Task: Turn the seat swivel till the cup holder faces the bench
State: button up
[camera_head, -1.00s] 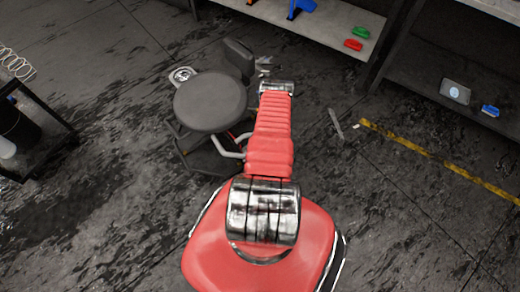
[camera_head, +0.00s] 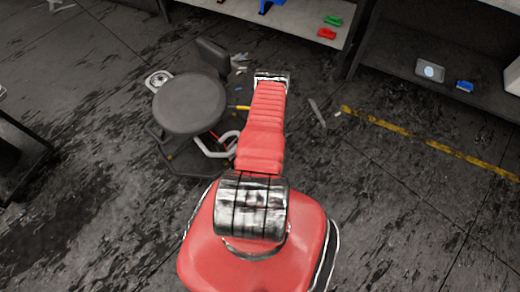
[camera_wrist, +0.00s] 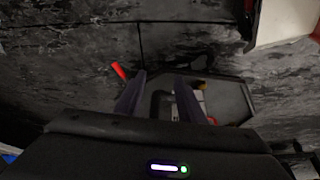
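The stool's round dark seat (camera_head: 190,103) stands left of my red arm in the head view, its small backrest (camera_head: 213,56) at the back right. The cup holder (camera_head: 158,80), a pale ring on a plate, sticks out from the seat's back left side. A grey bench-like shelf (camera_head: 300,22) runs along the top. The ring points up and left, not straight at that shelf. In the wrist view my gripper (camera_wrist: 160,88) has two dark fingers apart with nothing gripped. A dark flat base (camera_wrist: 232,100) lies below and beyond them. My fingertips are hidden in the head view.
A dark low shelf (camera_head: 440,75) at the right holds a grey box (camera_head: 431,71) and a blue item (camera_head: 465,86). A yellow floor line (camera_head: 430,143) crosses the right. A dark cart (camera_head: 20,160) is at the left edge. The floor at front right is clear.

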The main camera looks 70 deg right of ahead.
jog(key=shift+s+a, duration=0.5)
jog(key=shift+s, duration=0.4)
jog(key=shift+s+a, duration=0.5)
jog(key=shift+s, duration=0.35)
jog(key=shift+c, duration=0.2)
